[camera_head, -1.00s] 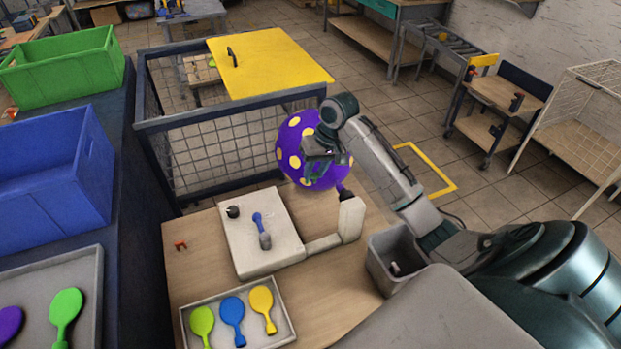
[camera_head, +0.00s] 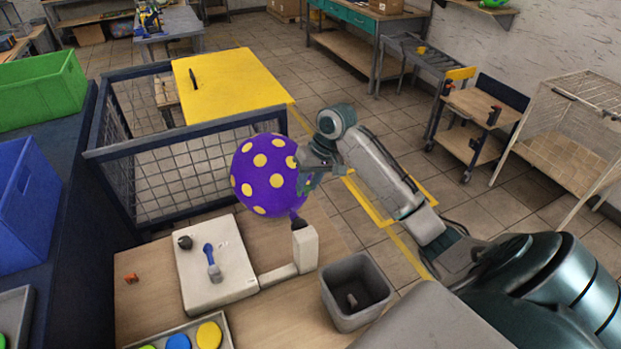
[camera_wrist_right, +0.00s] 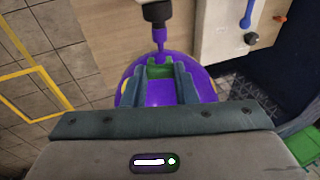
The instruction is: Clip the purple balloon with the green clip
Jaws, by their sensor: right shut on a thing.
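The inflated purple balloon (camera_head: 262,190) with yellow dots sits above the pump's nozzle (camera_head: 299,222), and its narrow neck (camera_wrist_right: 159,38) reaches the dark nozzle in the right wrist view. My right gripper (camera_head: 312,172) is at the balloon's right side in the head view. In the right wrist view its jaws (camera_wrist_right: 160,78) are shut on the green clip (camera_wrist_right: 160,70), at the lower balloon beside the neck. Whether the clip encloses the neck cannot be told. My left gripper is not in view.
The white pump base (camera_head: 225,290) has a blue lever (camera_head: 211,262) and a black knob (camera_head: 185,242). An orange clip (camera_head: 132,279) lies on the table. A grey bin (camera_head: 340,314) stands at right. A mesh-sided cage (camera_head: 170,148) is behind the balloon.

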